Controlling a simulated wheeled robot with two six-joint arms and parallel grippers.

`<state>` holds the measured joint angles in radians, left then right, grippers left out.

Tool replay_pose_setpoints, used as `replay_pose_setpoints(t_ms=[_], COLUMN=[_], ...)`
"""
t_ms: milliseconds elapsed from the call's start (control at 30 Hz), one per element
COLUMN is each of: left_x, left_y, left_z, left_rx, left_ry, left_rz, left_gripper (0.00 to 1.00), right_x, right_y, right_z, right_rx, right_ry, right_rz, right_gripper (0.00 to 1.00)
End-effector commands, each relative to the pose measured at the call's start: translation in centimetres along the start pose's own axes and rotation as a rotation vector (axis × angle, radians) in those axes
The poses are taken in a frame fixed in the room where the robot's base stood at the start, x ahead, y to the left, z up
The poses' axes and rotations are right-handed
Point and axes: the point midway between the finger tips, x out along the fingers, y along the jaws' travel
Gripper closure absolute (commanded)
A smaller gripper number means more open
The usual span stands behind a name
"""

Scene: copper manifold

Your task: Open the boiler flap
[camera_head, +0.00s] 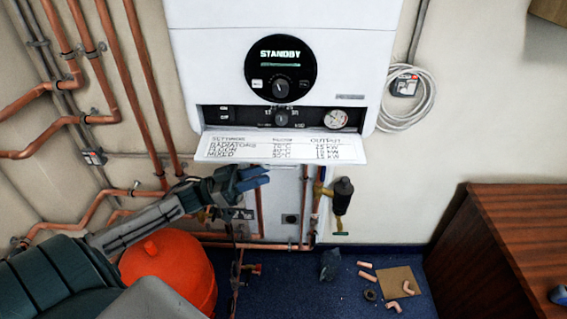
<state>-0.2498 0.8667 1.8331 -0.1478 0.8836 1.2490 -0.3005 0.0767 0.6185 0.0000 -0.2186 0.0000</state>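The white boiler (210,60) hangs on the wall at the top middle, with a round display reading STANDBY. Its flap (210,149) is folded down and juts out from the boiler's lower edge, with a printed settings table on its upper face. The recess behind it shows a knob (281,117) and a round gauge (335,118). My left gripper (262,176), with blue fingers, is just below the flap's front edge, left of its middle. I cannot tell whether it touches the flap or how far its fingers are apart. My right gripper is not in view.
Copper pipes (110,60) run along the left wall and below the boiler. An orange tank (185,262) stands under my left arm. A coiled grey cable (410,100) hangs at right. Pipe pieces lie on the blue floor by a wooden cabinet (520,215).

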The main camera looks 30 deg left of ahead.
Motion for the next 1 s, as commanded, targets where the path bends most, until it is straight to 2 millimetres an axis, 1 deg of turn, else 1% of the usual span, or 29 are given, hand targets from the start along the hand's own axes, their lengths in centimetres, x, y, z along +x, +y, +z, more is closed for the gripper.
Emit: replay_pose_setpoints(t_ms=[33, 100, 200, 300, 500, 800, 833, 967, 1000], left_x=[1.2, 2.4, 3.9, 5.0, 6.2, 6.3, 6.3, 6.3, 6.3], left_y=[0.0, 0.0, 0.0, 0.0, -0.1, -0.1, -0.1, -0.1, -0.1], left_z=[-0.4, -0.4, -0.4, -0.3, -0.1, 0.0, 0.0, 0.0, 0.0], left_rx=[0.003, 0.003, 0.003, 0.003, 0.002, 0.002, 0.002, 0.002, 0.002], left_ry=[0.009, 0.008, 0.007, 0.004, 0.002, 0.0, 0.0, 0.0, 0.0], left_rz=[0.0, 0.0, -0.001, -0.001, -0.003, -0.003, -0.003, -0.003, -0.003], left_gripper=[0.69, 0.69, 0.69, 0.69, 0.69, 0.69, 0.71, 0.96, 1.0], right_x=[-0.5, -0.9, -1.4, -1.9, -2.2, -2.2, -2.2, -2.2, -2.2], right_y=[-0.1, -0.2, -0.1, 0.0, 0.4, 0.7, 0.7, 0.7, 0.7], right_z=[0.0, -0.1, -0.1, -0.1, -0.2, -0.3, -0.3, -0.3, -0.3], right_rx=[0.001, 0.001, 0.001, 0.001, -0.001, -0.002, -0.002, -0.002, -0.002], right_ry=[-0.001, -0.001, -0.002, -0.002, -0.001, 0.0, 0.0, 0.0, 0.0], right_rz=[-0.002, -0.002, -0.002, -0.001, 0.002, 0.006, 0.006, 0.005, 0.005], right_gripper=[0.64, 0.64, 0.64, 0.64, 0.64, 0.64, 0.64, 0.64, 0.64])
